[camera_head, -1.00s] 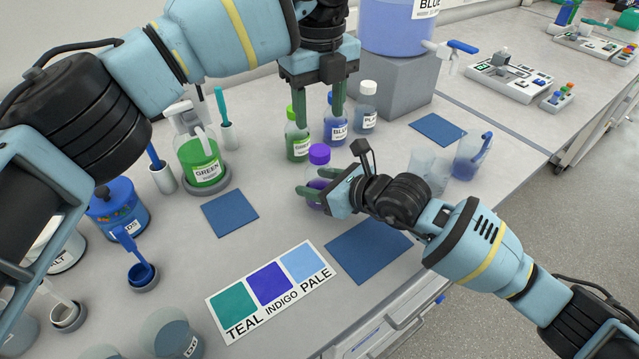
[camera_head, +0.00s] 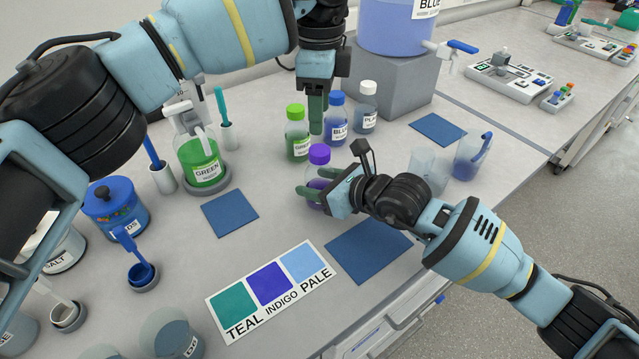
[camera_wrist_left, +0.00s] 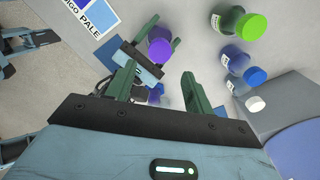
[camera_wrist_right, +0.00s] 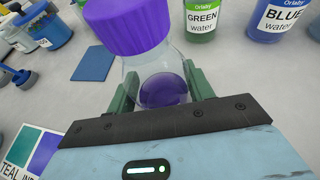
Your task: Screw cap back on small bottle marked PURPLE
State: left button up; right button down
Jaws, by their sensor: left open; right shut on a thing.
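The small bottle (camera_head: 313,173) with clear walls and purple liquid stands upright, held in my right gripper (camera_head: 322,192). Its purple cap (camera_head: 319,153) sits on the bottle's mouth; I cannot tell how tight it is. In the right wrist view the cap (camera_wrist_right: 125,24) is large above the clear bottle (camera_wrist_right: 160,62), with the fingers on both sides of the body. The bottle's label is not readable. My left gripper (camera_head: 316,118) is open and empty, pointing down above and behind the cap. In the left wrist view the cap (camera_wrist_left: 159,50) shows beyond the open fingers.
A grey block (camera_head: 395,80) carries a large blue tank. A blue mat (camera_head: 368,250) and colour card (camera_head: 270,290) lie in front. Beakers (camera_head: 428,172) stand right.

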aim_at(320, 150)
pick_arm(q)
jog(key=shift+f, duration=0.1)
jog(key=shift+f, duration=3.9)
